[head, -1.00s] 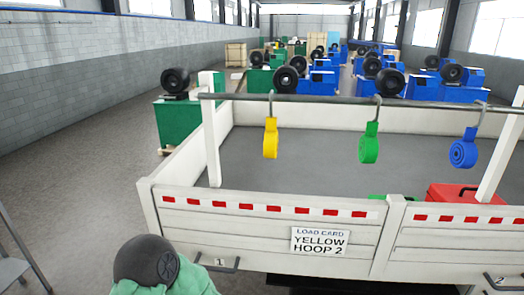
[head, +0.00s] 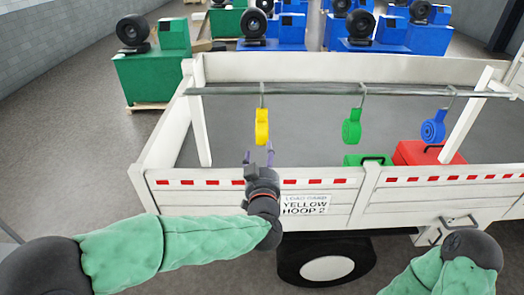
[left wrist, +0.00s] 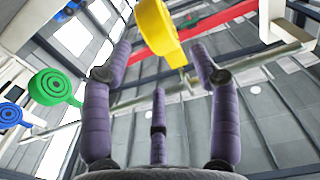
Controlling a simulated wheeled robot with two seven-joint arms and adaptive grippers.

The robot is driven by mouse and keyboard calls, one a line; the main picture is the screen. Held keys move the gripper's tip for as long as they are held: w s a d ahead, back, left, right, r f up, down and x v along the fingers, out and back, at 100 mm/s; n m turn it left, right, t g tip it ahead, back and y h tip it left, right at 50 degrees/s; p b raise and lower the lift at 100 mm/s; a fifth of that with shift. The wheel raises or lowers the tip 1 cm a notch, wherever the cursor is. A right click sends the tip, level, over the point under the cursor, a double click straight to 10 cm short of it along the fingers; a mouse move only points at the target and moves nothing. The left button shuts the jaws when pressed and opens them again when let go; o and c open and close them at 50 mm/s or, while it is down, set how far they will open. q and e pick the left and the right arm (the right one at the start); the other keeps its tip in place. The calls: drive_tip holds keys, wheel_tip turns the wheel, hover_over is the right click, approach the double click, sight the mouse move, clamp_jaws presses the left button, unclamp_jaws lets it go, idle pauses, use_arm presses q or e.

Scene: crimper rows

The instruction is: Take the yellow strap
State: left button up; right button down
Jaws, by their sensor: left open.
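The yellow strap (head: 262,127) hangs from a hook on the rail over the truck bed, at the left end of the row. My left gripper (head: 258,157) is just below it in the head view, fingers pointing up. In the left wrist view the yellow strap (left wrist: 158,28) is beyond the open fingers (left wrist: 155,65), near their tips and not held.
A green strap (head: 352,127) and a blue strap (head: 433,127) hang to the right on the rail (head: 310,91). The truck's side wall (head: 400,192) bears a card reading "YELLOW HOOP 2" (head: 304,204). A red case (head: 420,153) and a green case (head: 358,160) are in the bed.

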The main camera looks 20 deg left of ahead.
sight(262, 126)
use_arm(q)
drive_tip(key=b+x, duration=0.1)
drive_tip(key=x, duration=0.4)
drive_tip(key=shift+w+f, duration=0.1)
drive_tip(key=shift+w, duration=0.05)
drive_tip(key=shift+x, duration=2.85)
drive_tip(key=c, duration=1.1)
drive_tip(key=shift+c, duration=0.2)
drive_tip(key=shift+r, duration=0.3)
drive_tip(key=shift+r+p, duration=1.15)
drive_tip(key=shift+r, duration=0.4)
